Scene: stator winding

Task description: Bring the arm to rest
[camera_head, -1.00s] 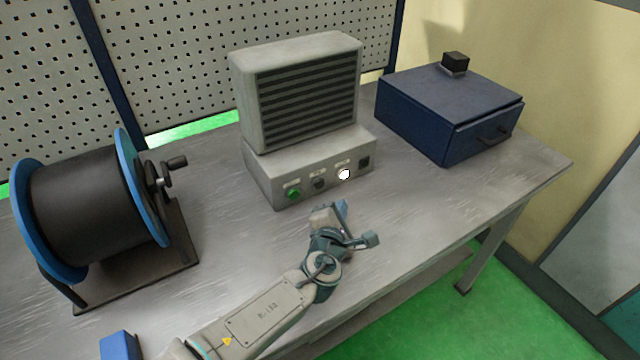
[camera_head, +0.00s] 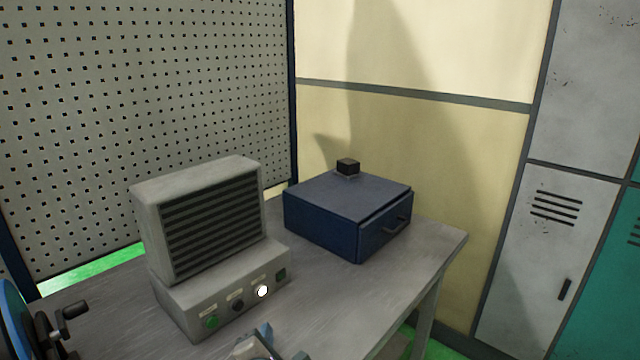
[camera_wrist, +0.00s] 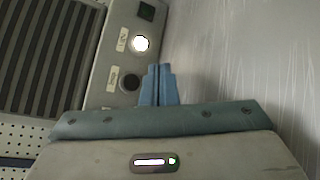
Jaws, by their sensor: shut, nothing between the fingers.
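My gripper (camera_wrist: 159,85) shows in the wrist view with its two blue fingers together and nothing between them. It is in front of the control panel of a grey louvred unit (camera_wrist: 100,60), close to a dark knob and a lit white button (camera_wrist: 140,43). In the head view only the top of my gripper (camera_head: 262,335) shows at the bottom edge, just in front of the grey unit (camera_head: 205,225). The lit white button (camera_head: 262,291) sits on that unit's front panel, right of a green button (camera_head: 211,321). Most of my arm is out of the head view.
A blue box (camera_head: 335,215) with a drawer handle and a black knob on top stands at the back right of the metal table (camera_head: 385,290). A spool with a crank (camera_head: 62,322) is at the far left. Bare table lies right of the unit. Lockers (camera_head: 560,230) stand beyond.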

